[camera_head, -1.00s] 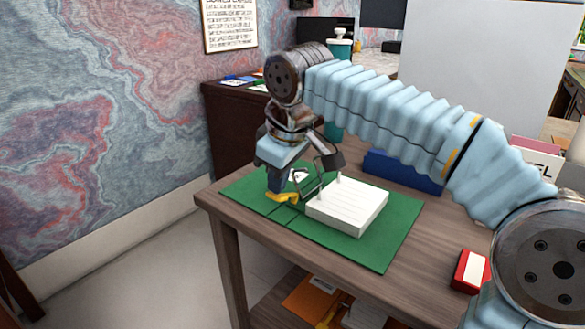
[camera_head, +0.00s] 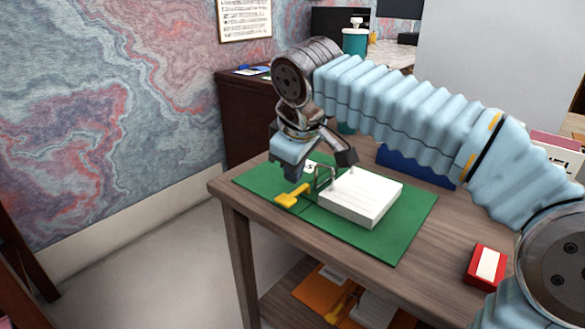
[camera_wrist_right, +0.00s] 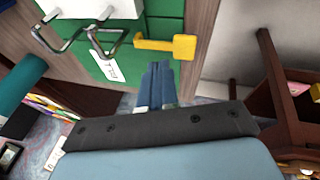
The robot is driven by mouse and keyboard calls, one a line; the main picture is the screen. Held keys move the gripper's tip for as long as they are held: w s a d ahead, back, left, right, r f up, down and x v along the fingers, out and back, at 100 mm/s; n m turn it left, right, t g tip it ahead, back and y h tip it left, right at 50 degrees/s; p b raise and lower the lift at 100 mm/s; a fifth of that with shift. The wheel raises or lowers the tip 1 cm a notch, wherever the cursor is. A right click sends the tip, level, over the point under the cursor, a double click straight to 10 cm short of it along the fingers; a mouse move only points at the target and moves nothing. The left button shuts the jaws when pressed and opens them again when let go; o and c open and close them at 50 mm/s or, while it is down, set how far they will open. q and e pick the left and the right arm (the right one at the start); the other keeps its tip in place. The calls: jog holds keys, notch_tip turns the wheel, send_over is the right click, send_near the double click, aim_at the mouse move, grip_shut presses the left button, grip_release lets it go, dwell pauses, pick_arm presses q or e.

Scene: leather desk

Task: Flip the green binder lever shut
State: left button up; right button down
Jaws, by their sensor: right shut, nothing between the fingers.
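The green binder (camera_head: 395,240) lies spread open on the desk, with a white paper stack (camera_head: 360,195) on its right part. Its yellow lever (camera_head: 292,196) lies low, pointing left over the green cover; it also shows in the right wrist view (camera_wrist_right: 183,46). The wire rings (camera_head: 326,174) stand beside the lever and reach over to the paper edge. Whether they meet fully is too small to tell. My right gripper (camera_head: 292,176) is shut and empty, just above and behind the lever. Its closed fingers (camera_wrist_right: 155,85) appear apart from the lever in the wrist view. My left gripper is out of view.
A red box (camera_head: 486,266) sits at the desk's right front. A blue item (camera_head: 415,168) lies behind the binder. The wooden desk (camera_head: 300,252) has a lower shelf with an orange folder (camera_head: 318,290).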

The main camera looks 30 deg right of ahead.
aim_at(294, 196)
jog(key=a+p+v, duration=0.2)
jog(key=p+v, duration=0.3)
jog(key=v, duration=0.8)
dwell(0.4)
